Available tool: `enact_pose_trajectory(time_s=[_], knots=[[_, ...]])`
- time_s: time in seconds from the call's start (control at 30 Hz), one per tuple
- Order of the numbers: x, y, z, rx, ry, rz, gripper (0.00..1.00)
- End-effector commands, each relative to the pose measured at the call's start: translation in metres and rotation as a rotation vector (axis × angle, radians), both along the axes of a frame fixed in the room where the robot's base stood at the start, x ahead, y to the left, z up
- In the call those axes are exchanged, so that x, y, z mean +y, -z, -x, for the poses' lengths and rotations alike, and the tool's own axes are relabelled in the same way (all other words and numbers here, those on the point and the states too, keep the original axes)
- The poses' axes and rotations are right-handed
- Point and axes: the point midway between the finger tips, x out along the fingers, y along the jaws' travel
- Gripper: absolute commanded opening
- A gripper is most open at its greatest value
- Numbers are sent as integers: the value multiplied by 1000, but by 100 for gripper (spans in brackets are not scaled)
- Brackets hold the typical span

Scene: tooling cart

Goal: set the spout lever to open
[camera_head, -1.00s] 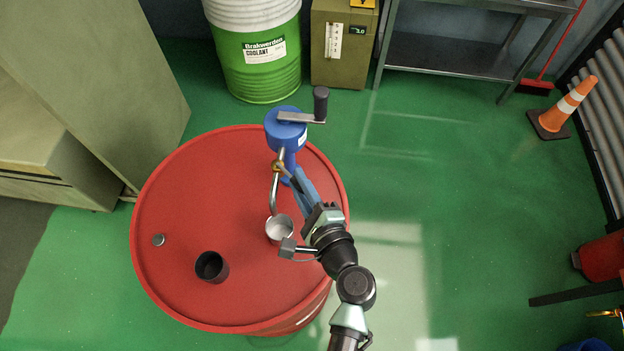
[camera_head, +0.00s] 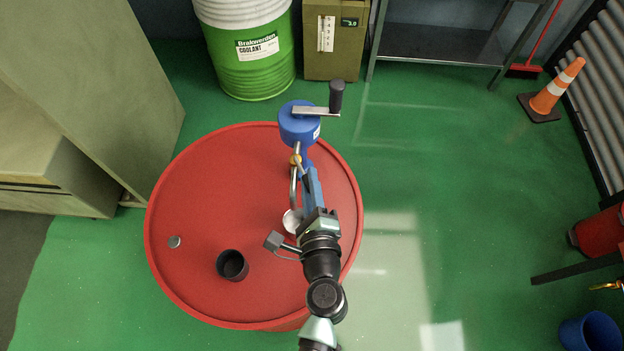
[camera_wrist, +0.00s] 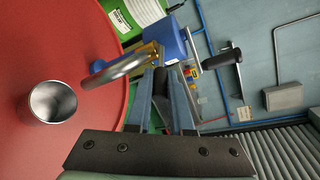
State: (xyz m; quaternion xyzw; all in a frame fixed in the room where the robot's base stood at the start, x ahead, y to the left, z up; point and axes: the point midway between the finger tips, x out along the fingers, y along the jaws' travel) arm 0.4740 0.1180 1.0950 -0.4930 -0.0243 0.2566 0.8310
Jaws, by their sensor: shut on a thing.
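The blue hand pump (camera_head: 299,124) stands at the far right part of the red drum's top. Its bent metal spout (camera_head: 293,186) points toward me, above a metal cup (camera_head: 291,222). A brass collar (camera_head: 296,160) sits on the spout near the pump body and also shows in the wrist view (camera_wrist: 150,50). The short spout lever (camera_head: 302,167) comes off this collar. My gripper (camera_head: 307,177) reaches in from the near side, its blue fingers shut on the lever just right of the spout.
The pump's crank with its black grip (camera_head: 336,97) sticks out to the right above the pump. A black cup (camera_head: 232,265) and a small round cap (camera_head: 174,242) are on the red drum top (camera_head: 200,200). The left of the top is mostly clear.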

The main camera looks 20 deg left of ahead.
Motion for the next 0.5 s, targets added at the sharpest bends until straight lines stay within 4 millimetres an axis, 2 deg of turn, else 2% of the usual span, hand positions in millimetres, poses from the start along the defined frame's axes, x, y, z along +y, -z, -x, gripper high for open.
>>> enact_pose_trajectory(time_s=[0.3,0.33,0.47,0.5], knots=[[0,1,0,1,2,0,0],[0,1,0,1,2,0,23],[0,1,0,1,2,0,46],[0,1,0,1,2,1,50]])
